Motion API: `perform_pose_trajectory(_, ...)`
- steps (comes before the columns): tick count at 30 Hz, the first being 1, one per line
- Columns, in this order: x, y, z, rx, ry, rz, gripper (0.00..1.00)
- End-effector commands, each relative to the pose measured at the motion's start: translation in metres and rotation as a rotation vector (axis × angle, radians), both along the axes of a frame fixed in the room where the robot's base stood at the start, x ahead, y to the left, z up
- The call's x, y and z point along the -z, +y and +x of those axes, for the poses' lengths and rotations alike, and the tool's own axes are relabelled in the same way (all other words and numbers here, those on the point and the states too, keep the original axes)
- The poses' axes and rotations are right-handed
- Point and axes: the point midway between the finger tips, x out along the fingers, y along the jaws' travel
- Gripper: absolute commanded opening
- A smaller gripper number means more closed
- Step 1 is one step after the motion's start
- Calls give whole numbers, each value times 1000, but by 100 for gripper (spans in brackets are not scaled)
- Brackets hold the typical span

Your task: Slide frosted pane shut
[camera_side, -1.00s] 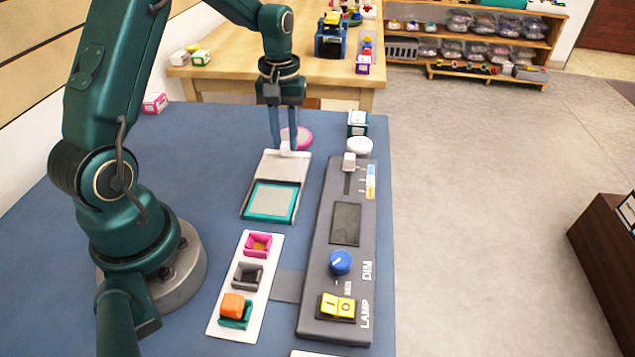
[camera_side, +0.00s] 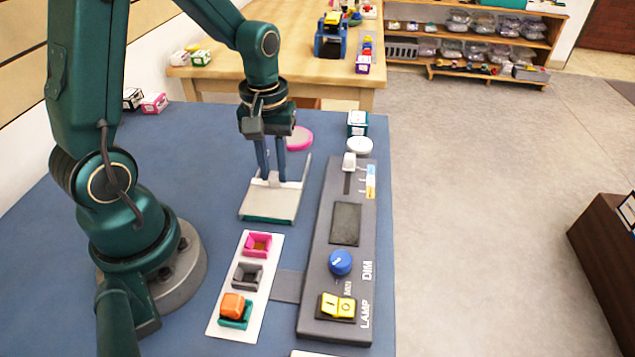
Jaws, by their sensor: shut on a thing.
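The frosted pane (camera_side: 271,203) is a pale sliding plate on a low tray with rails (camera_side: 304,172) on the blue table. The pane lies over the tray's front part, and only a teal strip (camera_side: 268,220) shows along the front edge. My gripper (camera_side: 272,180) points down at the pane's back end, shut on its small upright handle. The fingers hide most of the handle. I cannot tell whether the pane touches the front stop.
A grey panel with a slider (camera_side: 349,162), a blue knob (camera_side: 340,263) and a yellow switch (camera_side: 338,306) stands close on the right. A white strip with coloured cups (camera_side: 247,274) lies in front. A pink disc (camera_side: 299,138) and a white round piece (camera_side: 360,146) are behind.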

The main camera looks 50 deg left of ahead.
Motion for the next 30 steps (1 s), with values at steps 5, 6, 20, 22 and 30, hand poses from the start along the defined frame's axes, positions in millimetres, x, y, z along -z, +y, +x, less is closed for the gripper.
perform_pose_trajectory(5, 0, -4, -2, -2, 3, -7, 0)
perform_pose_trajectory(6, 0, -4, -3, -2, 4, -7, 0)
perform_pose_trajectory(20, 0, -3, -3, 0, 7, -6, 55)
perform_pose_trajectory(22, -1, -3, -3, 0, 6, -5, 55)
perform_pose_trajectory(30, -30, -3, -2, 0, 1, -4, 55)
